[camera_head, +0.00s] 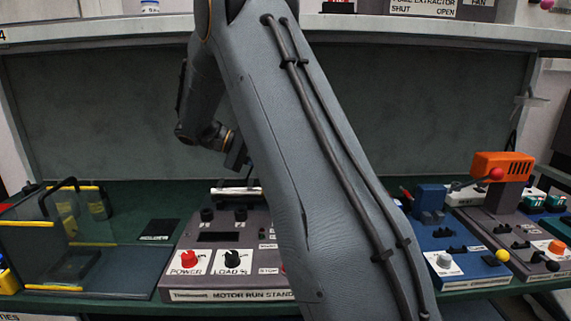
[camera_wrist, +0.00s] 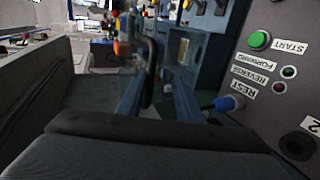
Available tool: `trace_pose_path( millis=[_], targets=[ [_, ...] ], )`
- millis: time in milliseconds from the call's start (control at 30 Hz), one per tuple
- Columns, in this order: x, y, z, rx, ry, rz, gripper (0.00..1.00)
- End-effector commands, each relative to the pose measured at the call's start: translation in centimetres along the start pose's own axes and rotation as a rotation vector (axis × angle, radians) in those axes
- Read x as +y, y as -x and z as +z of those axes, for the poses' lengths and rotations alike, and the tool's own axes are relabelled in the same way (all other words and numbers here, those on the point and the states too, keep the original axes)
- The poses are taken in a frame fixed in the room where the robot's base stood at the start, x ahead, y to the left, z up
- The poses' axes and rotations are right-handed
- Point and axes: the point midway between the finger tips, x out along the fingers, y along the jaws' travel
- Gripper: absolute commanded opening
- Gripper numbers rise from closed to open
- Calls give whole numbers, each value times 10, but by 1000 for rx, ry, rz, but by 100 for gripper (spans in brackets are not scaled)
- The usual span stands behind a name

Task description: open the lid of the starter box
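No label in either view reads "starter box", so I cannot tell for certain which thing it is. A clear box with yellow edges (camera_head: 38,224) and a black curved handle (camera_head: 60,187) stands at the left of the bench. In the head view my gripper (camera_head: 240,164) is above the back of the motor run stand, to the right of the clear box, partly hidden by my arm. In the wrist view its two blue-grey fingers are apart, with nothing seen held between them. A black curved bar (camera_wrist: 151,72) shows beyond or between them; its contact is unclear.
The motor run stand (camera_head: 215,236) has red and black knobs. A grey panel (camera_wrist: 275,85) with a green START button is close on the right in the wrist view. Blue and orange units (camera_head: 505,166) stand at the right.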

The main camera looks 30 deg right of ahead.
Motion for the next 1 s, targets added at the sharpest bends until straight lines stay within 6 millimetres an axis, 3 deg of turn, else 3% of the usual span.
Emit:
trace_pose_path(
  millis=[367,800,1000],
  targets=[
    [-2,5,1,0,0,-1,28],
    [-1,66,0,-1,-2,0,28],
    [1,78,0,-2,-3,1,28]
  ],
)
